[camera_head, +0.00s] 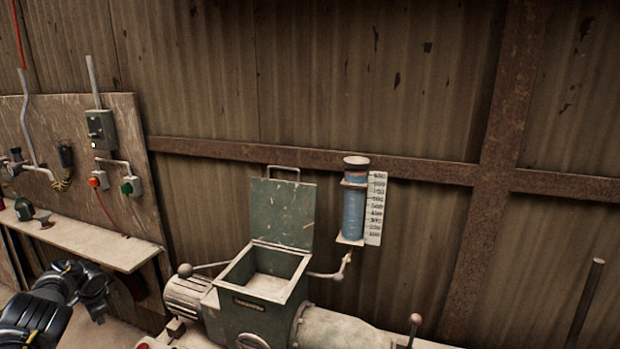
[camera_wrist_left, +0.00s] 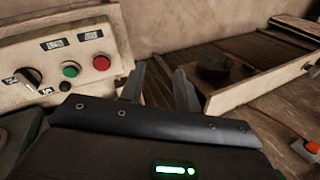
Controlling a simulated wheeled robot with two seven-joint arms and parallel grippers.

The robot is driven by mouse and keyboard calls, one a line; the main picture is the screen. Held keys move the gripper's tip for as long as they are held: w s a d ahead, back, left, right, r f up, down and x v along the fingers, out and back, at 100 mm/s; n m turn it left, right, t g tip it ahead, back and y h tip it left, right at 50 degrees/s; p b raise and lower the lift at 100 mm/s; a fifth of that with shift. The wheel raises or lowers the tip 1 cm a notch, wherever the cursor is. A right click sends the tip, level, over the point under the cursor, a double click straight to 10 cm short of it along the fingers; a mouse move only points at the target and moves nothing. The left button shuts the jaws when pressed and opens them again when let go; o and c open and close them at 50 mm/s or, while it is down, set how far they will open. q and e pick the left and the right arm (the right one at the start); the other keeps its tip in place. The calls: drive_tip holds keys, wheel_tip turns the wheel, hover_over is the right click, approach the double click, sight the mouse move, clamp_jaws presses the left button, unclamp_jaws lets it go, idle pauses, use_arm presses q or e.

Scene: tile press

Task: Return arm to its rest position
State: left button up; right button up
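My left arm (camera_head: 60,290) shows at the lower left of the head view, bent in front of the floor and below the wooden shelf; its fingertips cannot be made out there. In the left wrist view, my left gripper (camera_wrist_left: 159,76) has its two fingers apart with nothing between them. The fingers point toward the gap between a control box (camera_wrist_left: 75,65) and a tray-like frame (camera_wrist_left: 255,85). My right arm and gripper are not in view.
The green press hopper (camera_head: 265,285) stands with its lid (camera_head: 283,212) raised. A blue cylinder (camera_head: 354,212) with a scale (camera_head: 375,208) hangs on the wall. The wooden shelf (camera_head: 95,240) is at left, under a board (camera_head: 120,130) with switches. An orange-red button (camera_wrist_left: 312,146) sits at the wrist view's right.

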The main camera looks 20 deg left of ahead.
use_arm(q)
drive_tip(key=s+a+f+y, duration=0.2)
drive_tip(key=s+a+f, duration=0.1)
drive_tip(key=s+f, duration=0.45)
drive_tip(key=s+a+f+y, duration=0.25)
drive_tip(key=s+f, duration=0.35)
drive_tip(key=s, duration=0.3)
drive_tip(key=s+f+m+t, duration=0.1)
drive_tip(key=s+f+m, duration=0.25)
drive_tip(key=s, duration=1.15)
drive_tip(key=s+d+f+n+h, duration=0.1)
drive_tip(key=s+d+f+h, duration=0.15)
drive_tip(key=d+f, duration=0.9)
drive_tip(key=s+d+f+n+h, duration=0.2)
drive_tip(key=s+d+f, duration=0.2)
drive_tip(key=d+f, duration=0.8)
drive_tip(key=s+d+f+n+g+h, duration=0.1)
drive_tip(key=d+f+h, duration=0.15)
drive_tip(key=d, duration=1.55)
drive_tip(key=s+d+f+n+h, duration=0.1)
drive_tip(key=d+f+h, duration=0.15)
drive_tip(key=d, duration=1.65)
wheel_tip(320, 180, down, 14)
drive_tip(key=b, duration=1.3)
drive_tip(key=shift+d+r+y+b, duration=0.2)
drive_tip(key=shift+d+y+b, duration=0.1)
drive_tip(key=shift+d+y, duration=0.15)
